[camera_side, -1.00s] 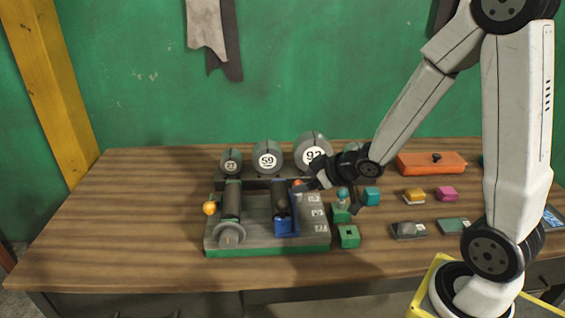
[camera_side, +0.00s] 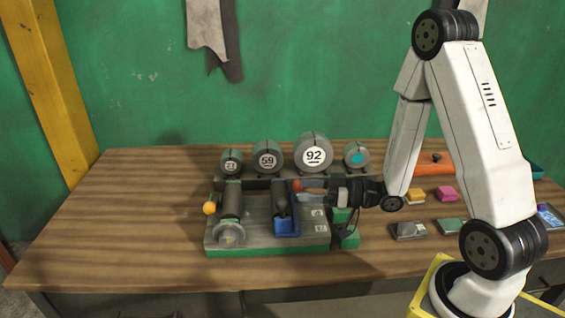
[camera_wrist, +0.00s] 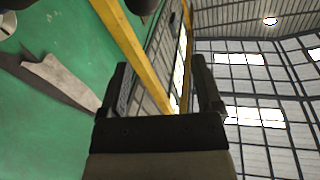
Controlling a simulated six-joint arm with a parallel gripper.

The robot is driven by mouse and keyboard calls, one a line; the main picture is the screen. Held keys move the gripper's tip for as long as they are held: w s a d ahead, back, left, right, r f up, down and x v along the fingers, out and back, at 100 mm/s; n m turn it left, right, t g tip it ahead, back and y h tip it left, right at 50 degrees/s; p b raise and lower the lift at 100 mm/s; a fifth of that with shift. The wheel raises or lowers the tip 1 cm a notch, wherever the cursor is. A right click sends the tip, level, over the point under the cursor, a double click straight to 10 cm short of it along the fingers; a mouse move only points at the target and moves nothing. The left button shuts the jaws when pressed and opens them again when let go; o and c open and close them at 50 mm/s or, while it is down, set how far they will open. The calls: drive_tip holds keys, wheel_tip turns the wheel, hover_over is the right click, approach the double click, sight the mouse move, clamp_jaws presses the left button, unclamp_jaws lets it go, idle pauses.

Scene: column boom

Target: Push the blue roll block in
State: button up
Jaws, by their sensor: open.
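The blue roll block (camera_side: 287,228) sits in the right part of the dark machine bed with the green base (camera_side: 268,251). A dark rounded piece with a knob stands in its channel. My gripper (camera_side: 309,190) lies nearly level in the side view, pointing left, with its fingertips just right of the blue block's upper end, by a small orange knob (camera_side: 296,185). I cannot tell whether they touch it. In the wrist view my gripper (camera_wrist: 160,88) shows two dark fingers apart, with nothing held between them; the block is not seen there.
A dark roller (camera_side: 232,200) with an orange ball (camera_side: 209,208) lies left of the block. Round numbered discs (camera_side: 313,152) stand behind. Small blocks (camera_side: 447,194) and an orange box (camera_side: 433,157) lie to the right. The table's left side is clear.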

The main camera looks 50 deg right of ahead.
sight(275, 216)
wheel_tip(275, 216, down, 5)
drive_tip(key=shift+r, duration=0.15)
drive_tip(key=shift+w, duration=0.1)
drive_tip(key=shift+x, duration=3.8)
clamp_jaws()
